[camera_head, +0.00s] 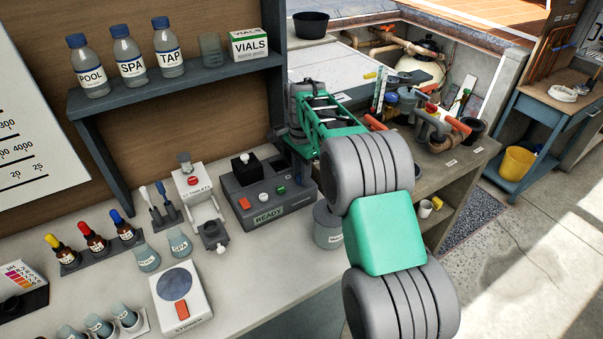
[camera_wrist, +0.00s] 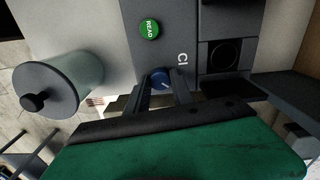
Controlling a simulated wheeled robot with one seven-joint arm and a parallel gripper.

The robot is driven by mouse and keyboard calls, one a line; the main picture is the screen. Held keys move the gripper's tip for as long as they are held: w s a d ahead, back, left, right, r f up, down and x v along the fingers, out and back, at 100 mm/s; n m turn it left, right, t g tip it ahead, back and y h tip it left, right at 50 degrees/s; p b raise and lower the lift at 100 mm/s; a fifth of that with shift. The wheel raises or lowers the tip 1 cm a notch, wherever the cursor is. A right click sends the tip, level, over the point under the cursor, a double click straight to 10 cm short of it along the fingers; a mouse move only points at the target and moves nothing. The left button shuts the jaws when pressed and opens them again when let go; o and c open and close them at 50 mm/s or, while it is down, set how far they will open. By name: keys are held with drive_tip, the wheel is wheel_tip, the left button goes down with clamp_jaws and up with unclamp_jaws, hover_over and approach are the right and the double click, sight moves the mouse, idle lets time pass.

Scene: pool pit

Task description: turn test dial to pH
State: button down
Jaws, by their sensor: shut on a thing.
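The tester (camera_head: 245,207) is a dark grey box on the bench, with "READY" on its front. In the wrist view, its blue round dial (camera_wrist: 160,78) sits between my gripper's two dark fingers (camera_wrist: 161,84). The fingers are shut on it. A pale mark shows on the dial's edge; I cannot tell which setting it points to. A "Cl" label (camera_wrist: 182,58) stands beside the dial. No pH label is visible. In the head view my arm reaches in from the right and hides the dial and fingertips.
The green READ button (camera_wrist: 149,29) is close to the dial, and a square dark well (camera_wrist: 222,56) is beside it. A grey cylindrical jar (camera_head: 327,228) stands right of the tester. A tablets device (camera_head: 200,185) stands left. A bottle shelf (camera_head: 180,88) hangs behind.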

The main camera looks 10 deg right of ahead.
idle(0.3)
drive_tip(key=c, duration=1.1)
unclamp_jaws()
wheel_tip(320, 180, up, 8)
drive_tip(key=shift+f+b, duration=0.1)
drive_tip(key=shift+b, duration=0.55)
